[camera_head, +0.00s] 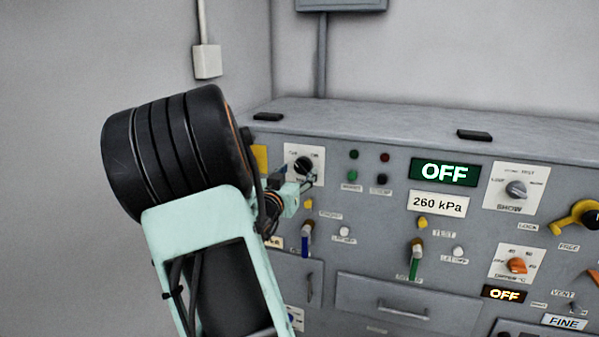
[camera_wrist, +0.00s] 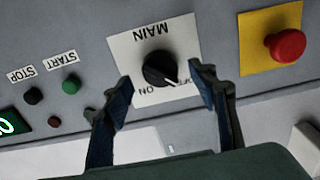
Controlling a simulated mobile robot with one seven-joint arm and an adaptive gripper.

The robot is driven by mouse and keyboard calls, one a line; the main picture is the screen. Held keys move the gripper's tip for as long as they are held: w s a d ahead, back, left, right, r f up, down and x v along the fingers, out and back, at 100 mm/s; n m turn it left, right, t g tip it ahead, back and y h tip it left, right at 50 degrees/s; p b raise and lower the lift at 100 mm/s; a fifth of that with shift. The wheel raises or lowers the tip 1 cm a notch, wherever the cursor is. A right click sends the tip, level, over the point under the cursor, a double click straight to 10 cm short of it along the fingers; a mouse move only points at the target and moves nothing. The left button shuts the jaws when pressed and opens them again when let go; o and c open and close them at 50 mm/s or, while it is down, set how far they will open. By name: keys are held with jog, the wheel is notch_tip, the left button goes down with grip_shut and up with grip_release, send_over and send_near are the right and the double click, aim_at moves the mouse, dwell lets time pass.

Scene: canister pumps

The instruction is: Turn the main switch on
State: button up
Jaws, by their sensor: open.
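The main switch is a black round knob (camera_wrist: 160,69) on a white plate marked MAIN, ON and OFF, upside down in the wrist view. Its white pointer line is turned toward the OFF mark, which a finger partly covers. In the head view the knob (camera_head: 304,164) sits on the grey panel, left of the display. My gripper (camera_wrist: 161,80) is open, with one blue-padded finger on each side of the knob.
A red emergency button (camera_wrist: 286,45) on a yellow plate is beside the switch. Green START (camera_wrist: 71,85) and dark STOP (camera_wrist: 33,95) buttons lie on the other side. The display (camera_head: 445,172) reads OFF. A blue lever (camera_head: 307,238) is below my gripper.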

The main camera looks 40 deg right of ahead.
aim_at(302, 167)
jog(key=shift+x, duration=1.2)
jog(key=c, duration=1.2)
